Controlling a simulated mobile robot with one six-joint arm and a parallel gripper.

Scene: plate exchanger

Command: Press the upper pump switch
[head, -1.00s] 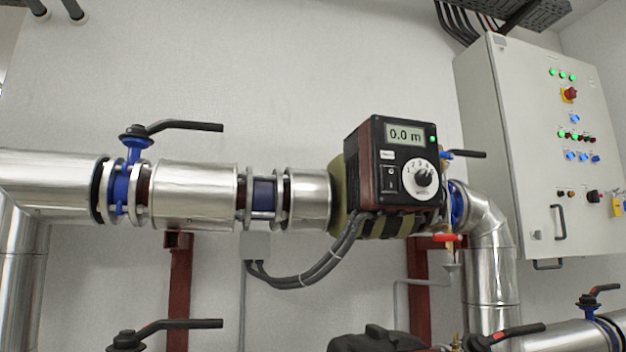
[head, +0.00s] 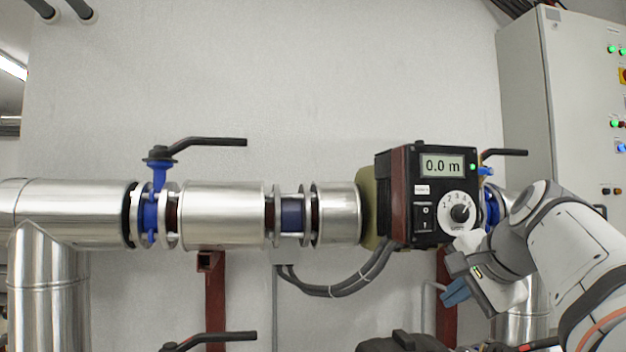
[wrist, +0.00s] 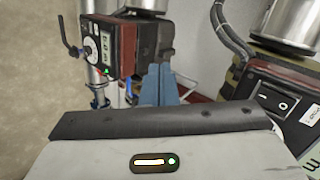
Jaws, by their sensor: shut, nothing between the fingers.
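In the head view, the upper pump's black control box (head: 398,205) is mounted on the upper pipe. Its pump switch (head: 424,218) is a black rocker at the lower left of the face, left of the white dial (head: 458,212). The display reads 0.0 m. My gripper (head: 452,296) is below the box, apart from the switch, with blue fingertips together and empty. The fingertips also show in the wrist view (wrist: 158,84). There, a rocker switch (wrist: 274,100) is on a box at right, and another box with a dial (wrist: 92,49) is at upper left. I cannot tell which is the upper pump.
A blue valve with a black lever (head: 205,143) is on the pipe at left. Black cables (head: 345,288) hang from the box. A grey cabinet (head: 530,90) stands at right. A lower valve lever (head: 215,338) and dark equipment (head: 405,341) are at the bottom. The wall above the pipe is clear.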

